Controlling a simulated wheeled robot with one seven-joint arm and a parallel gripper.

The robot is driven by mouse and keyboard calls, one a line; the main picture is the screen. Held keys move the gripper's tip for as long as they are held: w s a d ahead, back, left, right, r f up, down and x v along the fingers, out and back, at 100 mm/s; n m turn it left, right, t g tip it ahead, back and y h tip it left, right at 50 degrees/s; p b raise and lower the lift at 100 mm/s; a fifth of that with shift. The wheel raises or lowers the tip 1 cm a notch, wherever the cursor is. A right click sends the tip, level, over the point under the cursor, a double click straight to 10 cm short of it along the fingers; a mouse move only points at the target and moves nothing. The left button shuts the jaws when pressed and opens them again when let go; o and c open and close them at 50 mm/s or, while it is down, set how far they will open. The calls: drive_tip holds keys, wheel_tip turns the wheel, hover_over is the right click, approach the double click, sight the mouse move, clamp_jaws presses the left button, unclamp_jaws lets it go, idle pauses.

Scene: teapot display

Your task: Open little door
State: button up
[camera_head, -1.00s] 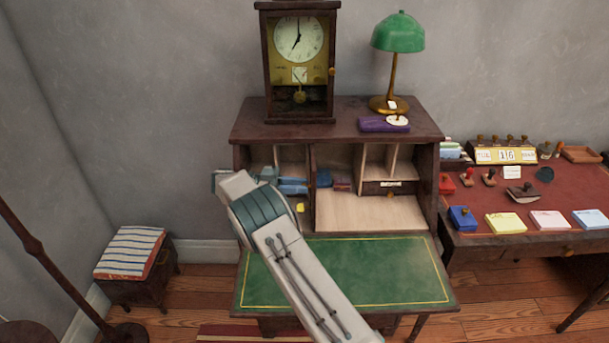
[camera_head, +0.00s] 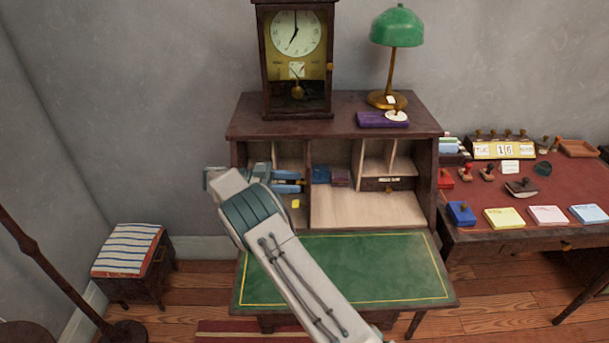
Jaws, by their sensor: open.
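The writing desk (camera_head: 245,129) stands against the wall with its green writing leaf (camera_head: 390,270) folded down. Above the leaf are pigeonholes and a small drawer front (camera_head: 371,185) with a knob. I cannot make out for sure which part is the little door; the left pigeonholes are partly hidden by my arm. The clock (camera_head: 264,60) on the desk top has a glazed front door with a knob (camera_head: 330,68) at its right edge, which looks shut. My gripper (camera_head: 302,182) is open, pointing right in front of the left pigeonholes. Whether it touches anything is unclear.
Dark blue (camera_head: 320,174) and brownish (camera_head: 341,177) items sit in the pigeonholes, with a small yellow item (camera_head: 295,204) below my gripper. A stamp table (camera_head: 500,210) is at right, a striped stool (camera_head: 127,250) at left.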

drive_tip(key=s+d+r+b, duration=0.1)
drive_tip(key=s+d+r, duration=0.3)
drive_tip(key=d+r, duration=0.7)
idle(0.3)
